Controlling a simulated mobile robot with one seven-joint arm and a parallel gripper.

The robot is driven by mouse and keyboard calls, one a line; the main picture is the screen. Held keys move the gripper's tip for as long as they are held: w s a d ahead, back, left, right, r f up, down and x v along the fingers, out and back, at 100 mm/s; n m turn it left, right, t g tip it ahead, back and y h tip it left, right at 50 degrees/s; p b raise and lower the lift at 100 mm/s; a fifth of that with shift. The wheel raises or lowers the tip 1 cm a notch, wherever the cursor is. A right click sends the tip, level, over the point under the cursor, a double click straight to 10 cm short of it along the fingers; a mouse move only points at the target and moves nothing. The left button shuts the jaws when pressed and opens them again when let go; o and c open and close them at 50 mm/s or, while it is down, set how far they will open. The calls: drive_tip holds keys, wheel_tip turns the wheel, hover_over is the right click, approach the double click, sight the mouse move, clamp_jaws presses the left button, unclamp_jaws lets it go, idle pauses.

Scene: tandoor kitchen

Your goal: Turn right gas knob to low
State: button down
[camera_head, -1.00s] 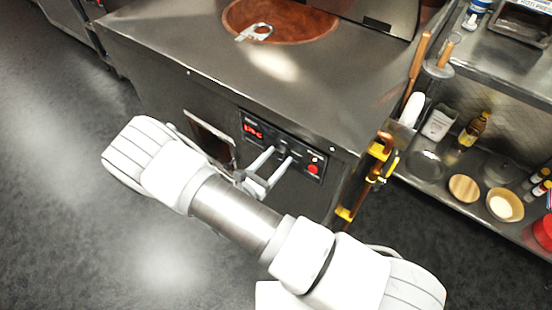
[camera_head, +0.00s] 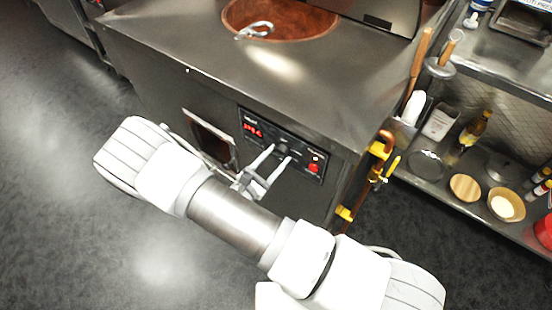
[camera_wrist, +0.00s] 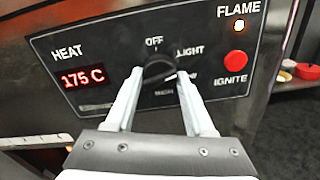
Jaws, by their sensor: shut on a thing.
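The dark gas knob (camera_wrist: 159,69) sits on the black control panel (camera_wrist: 212,70) between the labels OFF above, LIGHT at upper right and others at lower right and below, partly covered. It is the only knob I see. My gripper (camera_wrist: 159,76) is shut on it, one finger on each side. Where the knob's pointer stands is hard to tell. In the head view my gripper (camera_head: 279,154) reaches the panel (camera_head: 255,125) on the oven front, and the knob is small there.
The HEAT display (camera_wrist: 83,77) reads 175 C. In the head view, a pipe with yellow fittings (camera_head: 380,150) stands right of the oven (camera_head: 200,50). A shelf (camera_head: 425,190) holds bowls and bottles.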

drive_tip(key=shift+m+b, duration=1.55)
drive_tip(key=shift+m, duration=2.75)
drive_tip(key=shift+a, duration=0.1)
drive_tip(key=shift+c, duration=1.4)
unclamp_jaws()
drive_tip(key=p+v, duration=0.1)
drive_tip(key=v, duration=1.6)
drive_tip(key=shift+s+a, duration=0.1)
